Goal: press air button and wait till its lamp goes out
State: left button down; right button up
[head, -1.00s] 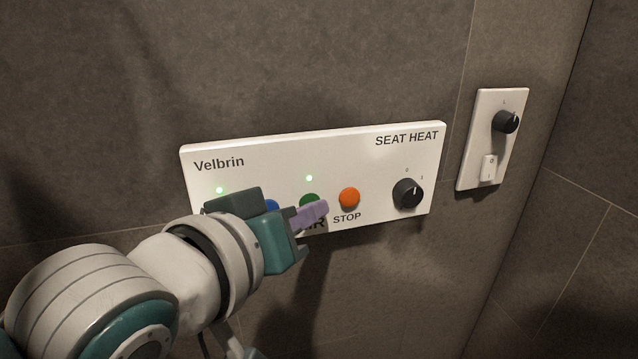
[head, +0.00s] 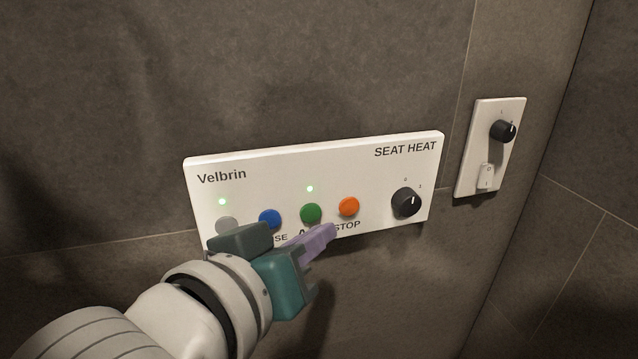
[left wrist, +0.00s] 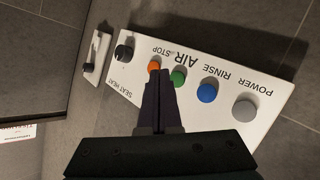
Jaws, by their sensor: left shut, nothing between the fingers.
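The white Velbrin panel (head: 300,163) is fixed to the wall. Its green AIR button (head: 311,214) shows fully in the head view, with a lit green lamp (head: 310,188) above it. The AIR button also shows in the left wrist view (left wrist: 178,77). My left gripper (head: 332,229) is shut and empty, its purple fingertips just below and right of the AIR button, in front of the lower panel edge. They partly cover the AIR label. In the left wrist view the tips (left wrist: 160,75) lie between the orange and green buttons. I cannot tell whether they touch the panel. My right gripper is not in view.
On the panel are a grey POWER button (head: 228,223) with a lit lamp (head: 222,202), a blue RINSE button (head: 270,218), an orange STOP button (head: 349,206) and a black SEAT HEAT knob (head: 406,202). A smaller plate (head: 478,172) with knob and switch is at right.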

pick_arm(q)
jog(key=s, duration=0.2)
jog(key=s+d+p, duration=0.1)
jog(key=shift+s+d, duration=0.1)
jog(key=shift+s, duration=0.3)
dwell(0.3)
jog(key=s+a+r+m+g+y+p, duration=0.2)
jog(key=s+a+r+g+y+p, duration=0.6)
jog(key=s+a+r+p, duration=1.5)
jog(key=w+d+r+h+p, duration=0.1)
jog(key=d+r+p, duration=0.1)
jog(key=r+p, duration=1.4)
jog(key=w+d+r+g+h+p, duration=0.1)
jog(key=w+d+r+p, duration=0.1)
jog(key=r+p, duration=1.5)
jog(key=d+p, duration=0.1)
jog(key=p, duration=0.4)
jog(key=shift+r+g, duration=0.3)
jog(key=shift+w+f, duration=0.1)
